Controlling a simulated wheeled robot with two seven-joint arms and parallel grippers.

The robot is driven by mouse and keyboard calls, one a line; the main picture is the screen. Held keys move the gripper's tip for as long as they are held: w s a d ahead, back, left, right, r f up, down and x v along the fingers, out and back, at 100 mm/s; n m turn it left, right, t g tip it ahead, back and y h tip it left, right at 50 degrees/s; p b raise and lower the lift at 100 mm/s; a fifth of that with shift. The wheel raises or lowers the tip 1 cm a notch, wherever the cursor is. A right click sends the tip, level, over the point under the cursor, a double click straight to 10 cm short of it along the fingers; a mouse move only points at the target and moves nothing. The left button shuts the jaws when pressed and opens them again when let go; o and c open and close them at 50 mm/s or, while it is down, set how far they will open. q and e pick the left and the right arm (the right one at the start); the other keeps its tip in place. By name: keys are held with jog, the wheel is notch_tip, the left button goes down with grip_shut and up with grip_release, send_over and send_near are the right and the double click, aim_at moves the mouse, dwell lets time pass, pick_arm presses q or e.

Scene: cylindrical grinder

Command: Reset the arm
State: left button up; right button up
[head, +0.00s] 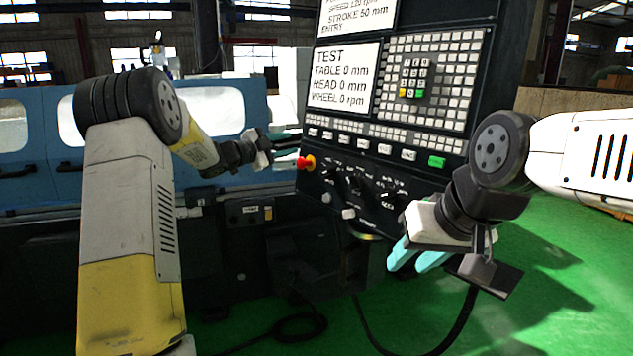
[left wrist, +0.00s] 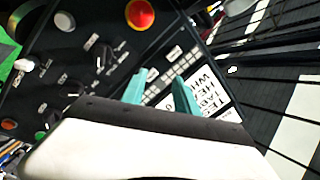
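My left gripper (head: 287,142) reaches from the left to the left edge of the black control panel (head: 340,150), near a red emergency-stop knob (head: 306,163). In the left wrist view its two teal fingers (left wrist: 159,90) stand apart with nothing between them, and the red knob (left wrist: 140,14) shows above and to the left of them. My right gripper (head: 421,258) hangs in front of the panel's lower right side. Its teal fingers point down and left, with a narrow gap between them and nothing visibly held.
The panel carries screens reading TEST (head: 345,80), a key grid (head: 432,75), a green button (head: 437,162) and several dark dials (head: 357,182). A blue machine enclosure (head: 45,150) stands behind on the left. The green floor (head: 540,290) is clear at right; a black cable (head: 375,345) crosses it.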

pick_arm(q)
jog(key=s+a+r+n+t+y, duration=0.3)
jog(key=a+r+n+y, duration=0.15)
jog(key=r+n, duration=0.2)
jog(key=s+a+r+n+g+y, duration=0.1)
jog(key=s+a+n+y, duration=0.15)
jog(key=s, duration=0.35)
jog(key=s+a+n+y, duration=0.2)
jog(key=s+n+y, duration=0.2)
jog(key=s, duration=0.1)
jog(key=s+d+f+n+g, duration=0.1)
jog(key=s+f, duration=0.4)
jog(key=s, duration=0.6)
jog(key=s+d+f+n+g, duration=0.2)
jog(key=s+f+g, duration=0.3)
jog(key=s, duration=0.6)
jog(key=s+d+f+n+g, duration=0.2)
jog(key=s+f+n, duration=0.1)
jog(key=s, duration=0.8)
jog(key=shift+d+f+g+h, duration=0.15)
jog(key=shift+f+g+h, duration=0.2)
jog(key=shift+f, duration=0.55)
